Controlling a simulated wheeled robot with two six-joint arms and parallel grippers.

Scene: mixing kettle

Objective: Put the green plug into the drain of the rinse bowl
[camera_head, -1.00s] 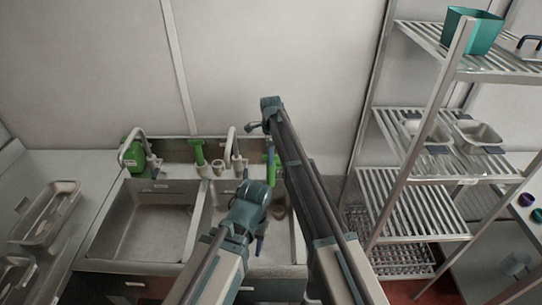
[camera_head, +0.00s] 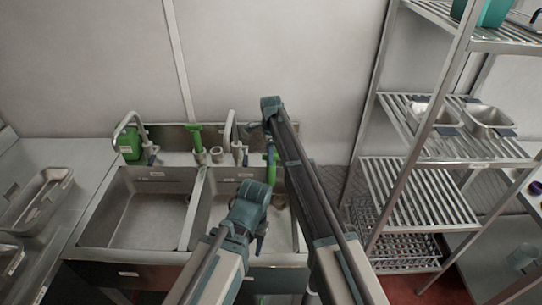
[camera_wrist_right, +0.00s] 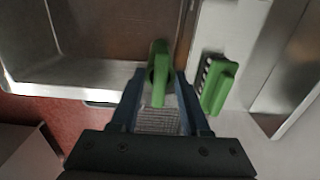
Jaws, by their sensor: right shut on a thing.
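The green plug (camera_wrist_right: 160,70) is held in my right gripper (camera_wrist_right: 158,98), which is shut on it in the right wrist view. The plug is tilted and in the air, with the steel of a basin behind it. In the head view the right gripper is mostly hidden by my arm. The sink has a left basin (camera_head: 145,222) and a right basin (camera_head: 228,225); their labels are too small to read.
A green brush (camera_wrist_right: 216,86) lies beside the held plug in the wrist view. Taps (camera_head: 228,130), a green bottle (camera_head: 128,144) and a green-handled tool (camera_head: 196,135) stand along the back ledge. A wire shelf (camera_head: 415,200) stands at right, a steel tray (camera_head: 40,200) at left.

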